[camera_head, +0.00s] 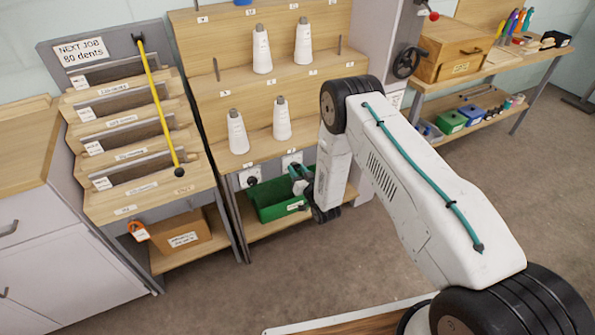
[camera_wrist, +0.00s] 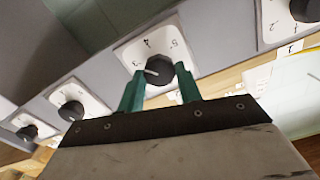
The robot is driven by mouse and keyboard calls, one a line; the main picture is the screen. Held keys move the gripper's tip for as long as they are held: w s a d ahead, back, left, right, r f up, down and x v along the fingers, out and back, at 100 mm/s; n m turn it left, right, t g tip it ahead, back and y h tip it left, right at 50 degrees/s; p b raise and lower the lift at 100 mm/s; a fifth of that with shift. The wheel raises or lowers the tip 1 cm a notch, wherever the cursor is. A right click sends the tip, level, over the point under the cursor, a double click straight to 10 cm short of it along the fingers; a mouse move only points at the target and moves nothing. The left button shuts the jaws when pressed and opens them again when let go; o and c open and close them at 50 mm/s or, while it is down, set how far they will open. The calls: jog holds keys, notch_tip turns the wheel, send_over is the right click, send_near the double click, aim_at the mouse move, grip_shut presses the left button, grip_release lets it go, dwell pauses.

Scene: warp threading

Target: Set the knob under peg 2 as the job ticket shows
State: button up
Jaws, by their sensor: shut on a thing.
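A dark round knob (camera_wrist: 158,70) sits on a white square dial plate (camera_wrist: 134,52) in the wrist view, its pale pointer mark towards the left. Digits stand around it, but I cannot read them all surely. My gripper (camera_wrist: 160,82) has its green fingers on either side of this knob, shut on it. In the head view my gripper (camera_head: 299,175) is at the front panel below the pegs, beside a dial plate (camera_head: 292,160). I cannot read which peg number is above it. A card (camera_head: 82,51) reads "NEXT JOB 80 dents"; no knob setting is readable on it.
More knobs on white plates line the panel, one at the right (camera_wrist: 305,10) and one at the left (camera_wrist: 71,110). White cones (camera_head: 237,132) stand on pegs above. A green bin (camera_head: 276,200) sits on the shelf below my gripper.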

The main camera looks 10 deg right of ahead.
jog(key=m, duration=0.4)
jog(key=shift+m, duration=0.3)
jog(key=m, duration=0.5)
jog(key=shift+d+f, duration=0.1)
jog(key=m, duration=0.5)
jog(key=shift+m, duration=0.4)
jog(key=m, duration=0.4)
jog(key=shift+f+m, duration=0.1)
jog(key=shift+m, duration=0.2)
jog(key=o, duration=1)
